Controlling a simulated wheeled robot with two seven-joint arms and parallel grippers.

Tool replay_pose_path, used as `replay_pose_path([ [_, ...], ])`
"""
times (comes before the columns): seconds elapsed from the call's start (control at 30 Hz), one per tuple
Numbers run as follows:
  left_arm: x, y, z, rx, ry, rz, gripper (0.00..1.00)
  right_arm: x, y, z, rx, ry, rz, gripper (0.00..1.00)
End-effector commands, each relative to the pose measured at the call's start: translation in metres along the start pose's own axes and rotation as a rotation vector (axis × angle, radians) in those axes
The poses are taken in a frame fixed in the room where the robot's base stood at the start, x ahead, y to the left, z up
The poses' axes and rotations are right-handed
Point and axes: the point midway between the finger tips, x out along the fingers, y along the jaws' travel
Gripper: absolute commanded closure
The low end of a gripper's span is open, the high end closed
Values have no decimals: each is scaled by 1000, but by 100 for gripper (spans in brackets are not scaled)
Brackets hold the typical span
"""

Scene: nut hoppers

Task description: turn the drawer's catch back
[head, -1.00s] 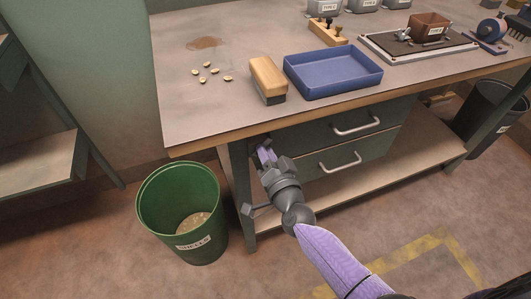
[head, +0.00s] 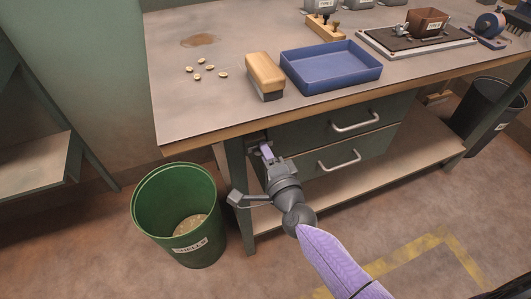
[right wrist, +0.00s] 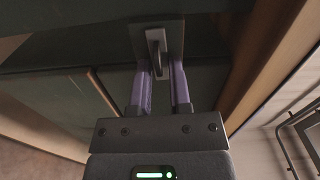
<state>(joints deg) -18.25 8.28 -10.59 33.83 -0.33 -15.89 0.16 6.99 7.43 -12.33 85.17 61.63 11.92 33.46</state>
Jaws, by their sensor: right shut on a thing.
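The drawer's catch (right wrist: 155,46) shows in the right wrist view as a small grey tab on a dark plate, between the fingertips. My right gripper (right wrist: 161,75) is shut on this catch, one purple finger on each side. In the head view my right gripper (head: 265,152) is at the left front end of the bench, beside the upper drawer (head: 310,132). The gripper and wrist mostly hide the catch there. Both drawers look closed, the lower drawer (head: 325,163) below the upper one. My left gripper is not in view.
A green bin (head: 150,215) stands on the floor left of my right wrist. On the bench (head: 185,95) are a wooden brush (head: 265,73), a blue tray (head: 330,70) and several small nuts or shells (head: 210,68). A dark bin (head: 485,115) stands at the right.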

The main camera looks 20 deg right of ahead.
Motion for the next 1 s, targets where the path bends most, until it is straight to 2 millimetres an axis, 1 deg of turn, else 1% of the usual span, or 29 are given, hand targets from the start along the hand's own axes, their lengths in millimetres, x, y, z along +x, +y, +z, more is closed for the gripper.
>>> replay_pose_path([
  [0.03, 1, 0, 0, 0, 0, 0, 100, -1, 2, 0, 14, -2, 5, 100],
  [0.23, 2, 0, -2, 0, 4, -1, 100, -1, 3, 0, 54, -1, 5, 100],
  [0.5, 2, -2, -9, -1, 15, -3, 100, -1, 3, 0, 65, -1, 5, 100],
  [0.7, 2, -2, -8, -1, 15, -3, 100, -1, 3, 0, 65, -1, 5, 100],
  [0.73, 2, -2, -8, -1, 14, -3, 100, -1, 3, 0, 65, -1, 5, 70],
  [0.8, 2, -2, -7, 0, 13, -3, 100, -1, 2, 0, 64, -1, 5, 57],
  [1.0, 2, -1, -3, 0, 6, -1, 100, 0, 2, 0, 63, -1, 2, 57],
])
